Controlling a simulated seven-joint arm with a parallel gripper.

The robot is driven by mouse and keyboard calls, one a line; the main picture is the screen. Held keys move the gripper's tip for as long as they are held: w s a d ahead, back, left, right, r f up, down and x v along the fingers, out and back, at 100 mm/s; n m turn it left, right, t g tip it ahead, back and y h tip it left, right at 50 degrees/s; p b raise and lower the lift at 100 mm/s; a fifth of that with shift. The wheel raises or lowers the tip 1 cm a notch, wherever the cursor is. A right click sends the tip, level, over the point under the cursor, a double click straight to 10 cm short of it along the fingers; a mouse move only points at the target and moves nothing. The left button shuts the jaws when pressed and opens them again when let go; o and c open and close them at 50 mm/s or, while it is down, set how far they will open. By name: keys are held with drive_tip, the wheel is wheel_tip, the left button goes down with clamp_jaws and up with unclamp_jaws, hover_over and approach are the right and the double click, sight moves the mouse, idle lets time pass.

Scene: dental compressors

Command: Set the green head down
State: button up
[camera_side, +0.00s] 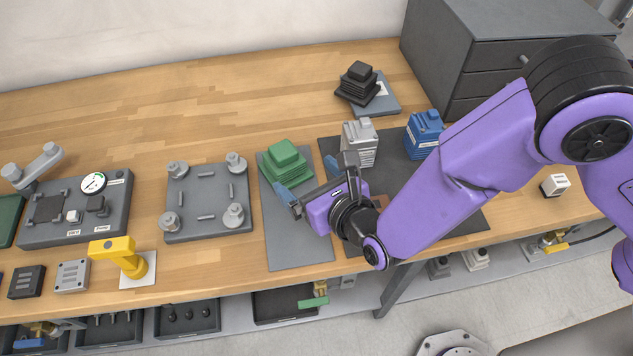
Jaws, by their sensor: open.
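The green head (284,162), a finned block with stepped tiers, rests upright on the upper end of a grey mat (300,245). My gripper (305,176) is just to the lower right of it, with its two blue fingertips spread apart. One fingertip is close to the head's lower edge and the other is to its right. I cannot tell whether either touches the head. Nothing shows held between the fingers.
A light grey head (359,142) and a blue head (424,134) stand on a dark mat to the right. A black head (358,83) sits behind on a grey plate. A plate with several posts (207,203) and a yellow device (118,254) are left. Bare wood lies behind.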

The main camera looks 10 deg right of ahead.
drive_tip(key=shift+v, duration=1.15)
drive_tip(key=shift+w+d+r, duration=0.2)
drive_tip(key=shift+w+d, duration=0.05)
drive_tip(key=w+d+r+m+h, duration=0.1)
drive_tip(key=d+r+m+h, duration=0.25)
drive_tip(key=d, duration=0.35)
drive_tip(key=w+d+r+m+g+h, duration=0.1)
drive_tip(key=w+d+r+m+h, duration=0.1)
drive_tip(key=d+m, duration=0.4)
drive_tip(key=w+d+r+m+h, duration=0.1)
drive_tip(key=d+r+m+h, duration=0.15)
drive_tip(key=d, duration=0.45)
drive_tip(key=s+d+r+m+g+h, duration=0.1)
drive_tip(key=s+d+m+g, duration=0.25)
drive_tip(key=d, duration=0.35)
drive_tip(key=s+d+r+m+g, duration=0.1)
drive_tip(key=s+d+m+g, duration=0.2)
drive_tip(key=d, duration=0.4)
drive_tip(key=s+d+m+g+y, duration=0.2)
drive_tip(key=s+d+m, duration=0.1)
drive_tip(key=s, duration=0.5)
drive_tip(key=s+d+r+m+g+y, duration=0.1)
drive_tip(key=s+d+m+g+y, duration=0.1)
drive_tip(key=s+m, duration=0.4)
drive_tip(key=s+d+g, duration=0.1)
drive_tip(key=s+d, duration=0.1)
drive_tip(key=shift+s, duration=0.3)
